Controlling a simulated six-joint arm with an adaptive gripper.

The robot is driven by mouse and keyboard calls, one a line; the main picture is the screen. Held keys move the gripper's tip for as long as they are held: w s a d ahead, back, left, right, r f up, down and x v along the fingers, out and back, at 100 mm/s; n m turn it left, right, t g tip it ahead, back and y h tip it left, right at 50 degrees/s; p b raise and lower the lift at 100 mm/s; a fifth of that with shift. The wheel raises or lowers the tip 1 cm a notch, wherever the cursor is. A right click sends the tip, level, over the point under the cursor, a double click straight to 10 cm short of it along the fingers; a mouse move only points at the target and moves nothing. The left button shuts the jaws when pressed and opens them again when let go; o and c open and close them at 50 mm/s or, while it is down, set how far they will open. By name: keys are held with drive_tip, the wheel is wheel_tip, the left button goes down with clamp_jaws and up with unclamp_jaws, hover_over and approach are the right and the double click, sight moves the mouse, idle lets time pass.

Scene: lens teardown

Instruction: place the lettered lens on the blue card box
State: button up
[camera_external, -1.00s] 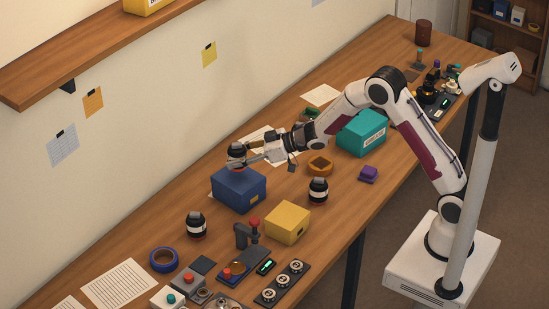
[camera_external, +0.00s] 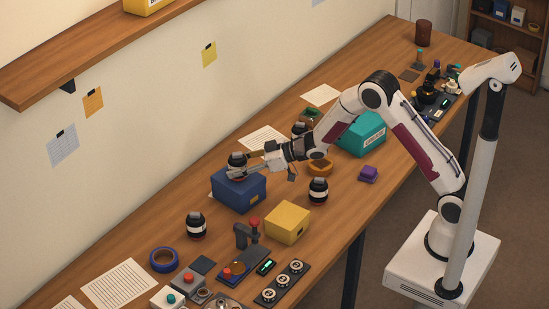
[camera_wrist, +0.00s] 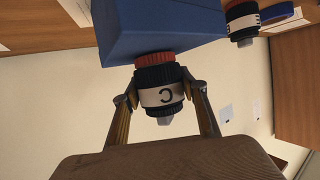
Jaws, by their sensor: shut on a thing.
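The lettered lens (camera_wrist: 158,90) is black with a white band marked "C" and a red ring at its box-side end. It also shows in the external view (camera_external: 237,158). My gripper (camera_wrist: 160,97) is shut on it, one finger on each side; it also shows in the external view (camera_external: 243,170). The blue card box (camera_external: 238,192) stands on the bench directly below the lens and also shows in the wrist view (camera_wrist: 155,25). The lens is upright at the box's top, its red end against or very close to it; I cannot tell if a gap is left.
Other black lenses with white bands stand at the right (camera_external: 318,190), front left (camera_external: 196,225) and behind my gripper (camera_external: 299,130). A yellow box (camera_external: 288,222) is in front of the blue box, and a teal box (camera_external: 362,132) is behind to the right. A blue tape roll (camera_external: 164,260) lies front left.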

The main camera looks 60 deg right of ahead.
drive_tip(key=shift+f, duration=0.45)
drive_tip(key=shift+s+f, duration=0.1)
drive_tip(key=shift+f, duration=0.2)
drive_tip(key=o, duration=1.6)
drive_tip(key=shift+f, duration=0.2)
drive_tip(key=shift+r, duration=0.2)
drive_tip(key=shift+r, duration=0.15)
drive_tip(key=shift+r, duration=0.65)
drive_tip(key=v, duration=1.2)
